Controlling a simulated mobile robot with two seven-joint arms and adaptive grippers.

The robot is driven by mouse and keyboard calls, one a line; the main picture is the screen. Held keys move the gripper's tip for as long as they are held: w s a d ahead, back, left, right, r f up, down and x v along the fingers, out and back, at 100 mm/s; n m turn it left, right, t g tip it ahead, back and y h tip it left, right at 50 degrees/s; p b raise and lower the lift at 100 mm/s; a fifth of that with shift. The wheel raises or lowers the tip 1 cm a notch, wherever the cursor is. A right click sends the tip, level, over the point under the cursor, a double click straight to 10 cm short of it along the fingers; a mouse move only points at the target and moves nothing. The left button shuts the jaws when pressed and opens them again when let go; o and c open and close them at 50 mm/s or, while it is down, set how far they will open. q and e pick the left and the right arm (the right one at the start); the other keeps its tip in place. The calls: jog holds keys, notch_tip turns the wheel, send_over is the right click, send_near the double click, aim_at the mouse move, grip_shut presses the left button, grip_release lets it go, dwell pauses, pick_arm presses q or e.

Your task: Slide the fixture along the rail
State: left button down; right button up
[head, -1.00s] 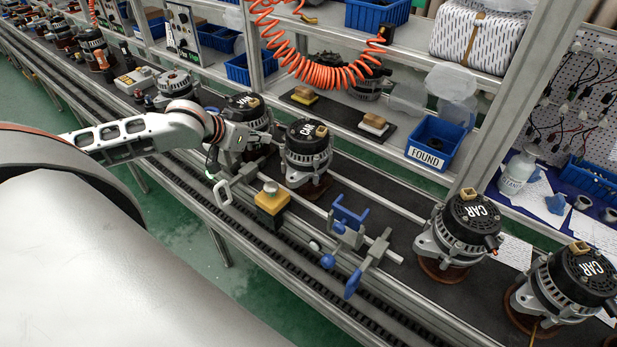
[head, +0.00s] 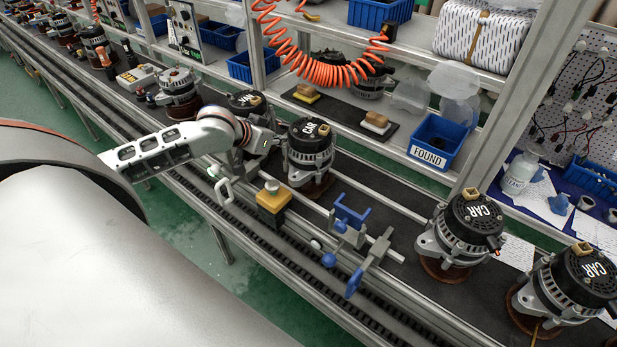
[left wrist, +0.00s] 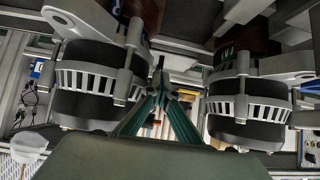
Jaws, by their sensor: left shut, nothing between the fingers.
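The fixture (head: 351,220), a grey carriage with a blue U-shaped cradle and blue knobs, sits on the bright rail (head: 381,248) along the bench front. My left gripper (head: 270,143) is up and left of it in the head view, between the VAN alternator (head: 246,112) and a CAR alternator (head: 309,150). Its fingertips are mostly hidden in the head view. In the left wrist view its dark green fingers (left wrist: 161,82) meet at the tips, shut and empty, with an alternator on each side. It is apart from the fixture. My right gripper is not in view.
A yellow-topped block (head: 271,197) and a white handle (head: 223,186) stand along the bench front, left of the fixture. More CAR alternators (head: 466,230) stand to the right. An orange coiled hose (head: 320,70) hangs above. A blue FOUND bin (head: 436,141) sits on the shelf.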

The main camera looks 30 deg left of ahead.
aim_at(327, 163)
pick_arm(q)
jog(key=d, duration=0.3)
jog(key=shift+s+d, duration=0.1)
jog(key=shift+s, duration=0.05)
jog(key=shift+s+d, duration=0.15)
jog(key=shift+d, duration=2.6)
jog(key=shift+s+d, duration=0.15)
jog(key=shift+d, duration=1.35)
jog(key=shift+s+d, duration=0.15)
jog(key=shift+d, duration=1.35)
jog(key=d, duration=0.4)
jog(key=shift+s+d, duration=0.1)
jog(key=shift+d, duration=0.05)
jog(key=v, duration=0.8)
